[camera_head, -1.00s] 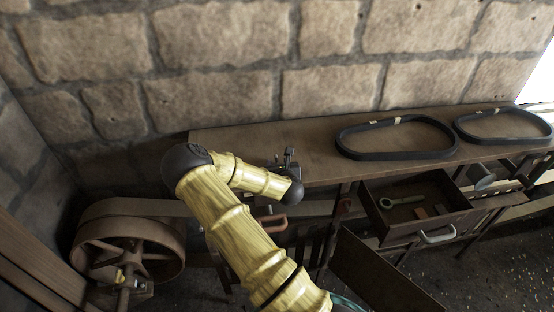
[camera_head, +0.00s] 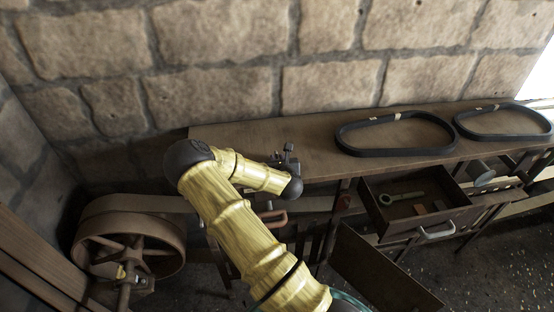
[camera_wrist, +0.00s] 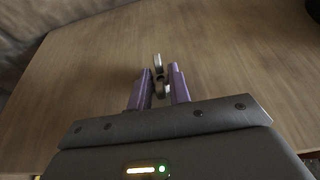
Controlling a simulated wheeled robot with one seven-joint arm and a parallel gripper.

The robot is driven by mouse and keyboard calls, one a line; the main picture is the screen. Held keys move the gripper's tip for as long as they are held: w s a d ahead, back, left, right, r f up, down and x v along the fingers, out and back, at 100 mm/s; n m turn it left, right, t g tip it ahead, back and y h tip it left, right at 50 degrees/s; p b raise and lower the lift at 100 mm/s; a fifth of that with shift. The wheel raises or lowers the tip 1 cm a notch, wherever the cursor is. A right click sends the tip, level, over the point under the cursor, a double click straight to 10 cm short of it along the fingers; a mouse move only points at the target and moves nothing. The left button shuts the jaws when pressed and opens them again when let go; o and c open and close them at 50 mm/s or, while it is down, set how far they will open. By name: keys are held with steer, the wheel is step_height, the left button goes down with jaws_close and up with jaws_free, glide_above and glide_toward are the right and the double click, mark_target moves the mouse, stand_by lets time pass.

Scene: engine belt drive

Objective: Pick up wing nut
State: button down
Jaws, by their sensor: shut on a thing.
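The wing nut (camera_wrist: 159,72) shows in the wrist view as a small metal piece with two light wings and a dark middle. It sits between the purple fingertips of my gripper (camera_wrist: 160,82), which is shut on it. The bench top (camera_wrist: 230,50) lies below; I cannot tell how far the nut is above it. In the head view my gripper (camera_head: 288,158) is over the left part of the wooden bench (camera_head: 240,135), small and dark, and the nut cannot be made out there.
Two black belts (camera_head: 395,150) (camera_head: 503,139) lie on the bench to the right. An open drawer (camera_head: 450,212) with a wrench (camera_head: 400,197) sticks out below. A belt wheel (camera_head: 128,250) stands at the lower left. A stone wall is behind the bench.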

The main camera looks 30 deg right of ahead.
step_height(320, 180, up, 10)
steer(key=b, duration=0.2)
steer(key=shift+b, duration=0.35)
stand_by(0.7)
